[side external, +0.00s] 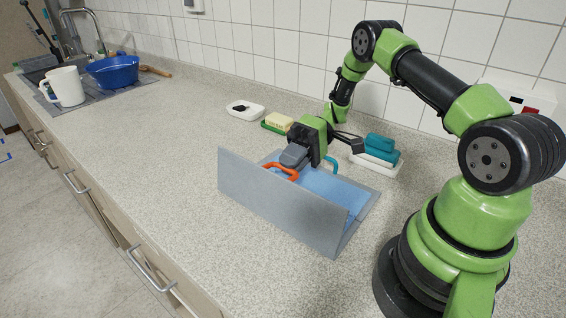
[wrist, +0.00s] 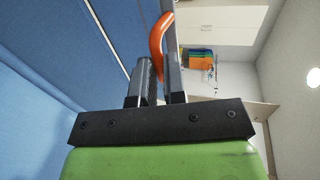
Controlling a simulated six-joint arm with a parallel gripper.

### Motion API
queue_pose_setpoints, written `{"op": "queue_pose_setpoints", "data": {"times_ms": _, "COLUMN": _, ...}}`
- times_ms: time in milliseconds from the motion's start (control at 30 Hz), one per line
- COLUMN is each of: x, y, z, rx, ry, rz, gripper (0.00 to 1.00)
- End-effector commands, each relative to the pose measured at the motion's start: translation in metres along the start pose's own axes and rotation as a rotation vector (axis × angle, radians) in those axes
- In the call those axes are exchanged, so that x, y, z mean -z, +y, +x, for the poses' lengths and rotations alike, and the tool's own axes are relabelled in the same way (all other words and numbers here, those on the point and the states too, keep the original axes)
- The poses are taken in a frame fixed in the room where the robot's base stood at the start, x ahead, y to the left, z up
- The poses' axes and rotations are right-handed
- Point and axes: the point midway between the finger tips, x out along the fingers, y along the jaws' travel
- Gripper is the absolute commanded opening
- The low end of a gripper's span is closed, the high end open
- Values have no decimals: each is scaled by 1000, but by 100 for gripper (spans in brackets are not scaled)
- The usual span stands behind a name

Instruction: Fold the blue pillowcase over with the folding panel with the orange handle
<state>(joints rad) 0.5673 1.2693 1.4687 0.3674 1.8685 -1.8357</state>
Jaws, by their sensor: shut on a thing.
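The folding panel (side external: 285,206) with the orange handle (side external: 281,170) is grey and stands raised, close to upright, on the counter side of the folding board. My gripper (side external: 291,161) is shut on the orange handle at the panel's top edge; the handle also shows between the fingers in the wrist view (wrist: 158,38). The blue pillowcase (side external: 328,186) lies behind the raised panel, which hides much of it. Blue cloth (wrist: 45,45) fills the left of the wrist view.
A teal handle (side external: 332,165) stands on the board's far side. Behind are a yellow sponge (side external: 279,121), a dish with a dark item (side external: 245,110) and stacked teal pieces (side external: 379,148). A blue bowl (side external: 112,71) and white pitcher (side external: 67,87) stand far left. The counter's left middle is clear.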

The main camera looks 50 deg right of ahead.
Motion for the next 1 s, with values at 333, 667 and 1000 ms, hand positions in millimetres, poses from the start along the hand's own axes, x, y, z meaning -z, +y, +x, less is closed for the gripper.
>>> {"op": "queue_pose_setpoints", "data": {"times_ms": 333, "x": -2, "y": 20, "z": -7, "rx": -9, "ry": -14, "rz": 5, "gripper": 0}}
{"op": "queue_pose_setpoints", "data": {"times_ms": 667, "x": -2, "y": 23, "z": -10, "rx": -10, "ry": -12, "rz": 6, "gripper": 0}}
{"op": "queue_pose_setpoints", "data": {"times_ms": 1000, "x": -2, "y": 24, "z": -11, "rx": -10, "ry": -10, "rz": 7, "gripper": 32}}
